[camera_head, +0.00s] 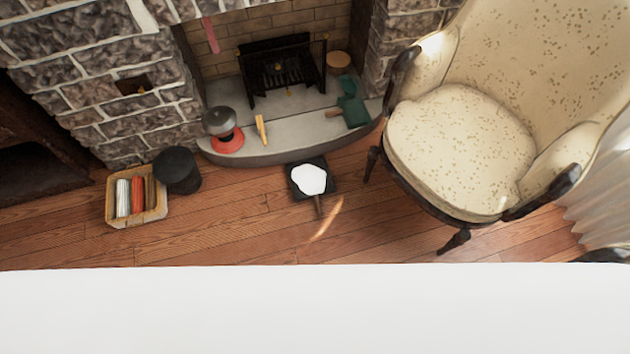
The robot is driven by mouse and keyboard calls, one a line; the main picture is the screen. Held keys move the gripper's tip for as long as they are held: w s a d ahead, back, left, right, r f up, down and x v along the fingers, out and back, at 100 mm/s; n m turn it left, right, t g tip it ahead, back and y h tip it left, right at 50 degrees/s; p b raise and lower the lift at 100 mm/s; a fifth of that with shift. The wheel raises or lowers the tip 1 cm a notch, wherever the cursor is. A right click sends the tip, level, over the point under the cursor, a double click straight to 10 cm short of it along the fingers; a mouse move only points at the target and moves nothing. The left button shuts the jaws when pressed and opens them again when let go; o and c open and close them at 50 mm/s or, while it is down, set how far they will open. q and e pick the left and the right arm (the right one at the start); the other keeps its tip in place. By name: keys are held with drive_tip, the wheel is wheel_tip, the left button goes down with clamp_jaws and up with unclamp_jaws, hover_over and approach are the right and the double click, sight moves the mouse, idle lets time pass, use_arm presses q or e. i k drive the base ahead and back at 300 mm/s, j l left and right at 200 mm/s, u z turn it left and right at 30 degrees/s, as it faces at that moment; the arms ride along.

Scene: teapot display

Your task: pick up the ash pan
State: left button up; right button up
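The ash pan (296,190) appears to be the dark, square, shallow pan on the wooden floor, just in front of the hearth's curved edge. A white mass (310,179) covers most of its inside. A thin brown handle (319,206) points from it toward the bottom of the view. Neither my left nor my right gripper is in view.
A cream armchair (460,145) stands close on the right. The stone hearth (290,135) behind holds a kettle-like pot (219,121), a green item (354,110) and a grate (280,70). A black bucket (178,170) and a basket (137,213) stand left. Floor between is clear.

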sight(310, 178)
drive_tip(key=i+j, duration=0.55)
drive_tip(key=j, duration=0.25)
drive_tip(key=i+j, duration=0.3)
drive_tip(key=j+z, duration=0.05)
drive_tip(key=j, duration=0.05)
